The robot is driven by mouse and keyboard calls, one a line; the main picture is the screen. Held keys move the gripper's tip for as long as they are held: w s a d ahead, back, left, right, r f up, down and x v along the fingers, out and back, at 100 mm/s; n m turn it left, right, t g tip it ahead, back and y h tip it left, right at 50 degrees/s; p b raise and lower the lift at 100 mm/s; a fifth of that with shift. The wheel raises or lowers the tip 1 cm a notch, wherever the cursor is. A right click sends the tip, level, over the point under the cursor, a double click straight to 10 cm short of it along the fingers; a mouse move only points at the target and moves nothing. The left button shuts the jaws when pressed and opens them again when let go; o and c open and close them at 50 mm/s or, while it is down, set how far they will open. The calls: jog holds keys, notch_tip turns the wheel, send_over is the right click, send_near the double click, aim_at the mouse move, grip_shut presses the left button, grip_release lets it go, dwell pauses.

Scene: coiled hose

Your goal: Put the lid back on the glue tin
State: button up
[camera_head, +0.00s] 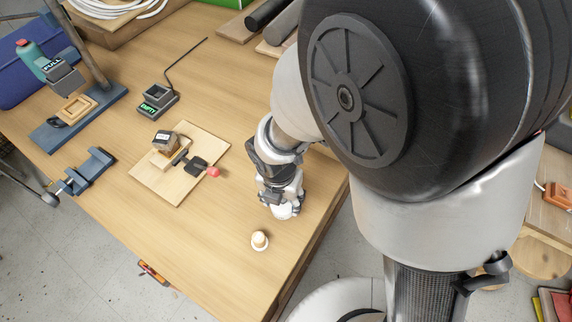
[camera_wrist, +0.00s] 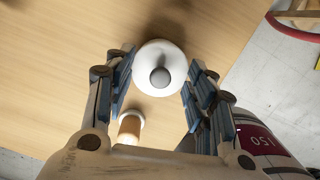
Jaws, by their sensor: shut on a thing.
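A white round lid with a grey knob (camera_wrist: 160,54) sits between my gripper's fingers in the wrist view. My gripper (camera_wrist: 158,82) is shut on it, with one finger at each side of the rim. In the head view my gripper (camera_head: 281,205) hangs over the near right part of the bench, and a white part shows at its tip. A small cream and tan round thing (camera_head: 260,241), which looks like the glue tin, stands on the bench just nearer the camera. It also shows in the wrist view (camera_wrist: 130,127), partly hidden by my gripper.
A wooden board with a toggle clamp (camera_head: 180,175) lies left of my gripper. Behind it stands a small device reading EMPTY (camera_head: 158,101). The bench's right edge is close to my gripper.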

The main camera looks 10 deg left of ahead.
jog(key=shift+f, duration=0.15)
dwell(0.6)
jog(key=shift+c, duration=0.5)
jog(key=shift+s, duration=0.15)
grip_shut()
jog(key=shift+p, duration=0.3)
jog(key=shift+o, duration=1)
grip_release()
jog(key=shift+o, duration=0.4)
jog(key=o, duration=0.4)
jog(key=shift+o, duration=0.2)
